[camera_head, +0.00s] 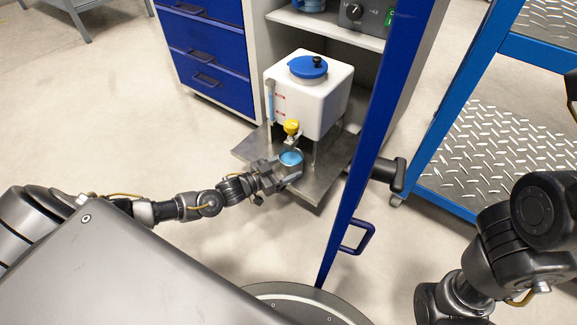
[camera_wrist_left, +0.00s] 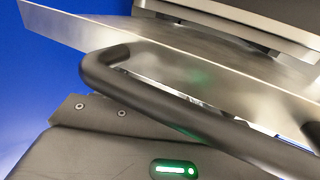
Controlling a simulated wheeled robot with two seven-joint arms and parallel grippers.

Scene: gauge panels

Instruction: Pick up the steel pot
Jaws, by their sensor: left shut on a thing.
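The steel pot (camera_head: 291,171) is a small round vessel with light blue showing in its top. It stands in the head view on the grey metal shelf, below the yellow tap (camera_head: 291,128) of the white tank (camera_head: 310,95). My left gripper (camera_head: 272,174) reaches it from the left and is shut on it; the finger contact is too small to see. In the left wrist view, a black bar (camera_wrist_left: 200,112) crosses close in front of a metal sheet. The pot cannot be made out clearly there. My right arm shows at the lower right of the head view, its gripper out of view.
The metal shelf (camera_head: 320,188) juts out from the cabinet. A tall blue door edge (camera_head: 365,130) with a handle (camera_head: 357,238) stands just right of the pot. Blue drawers (camera_head: 215,60) are behind left; a blue rack (camera_head: 480,140) stands right. The floor on the left is clear.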

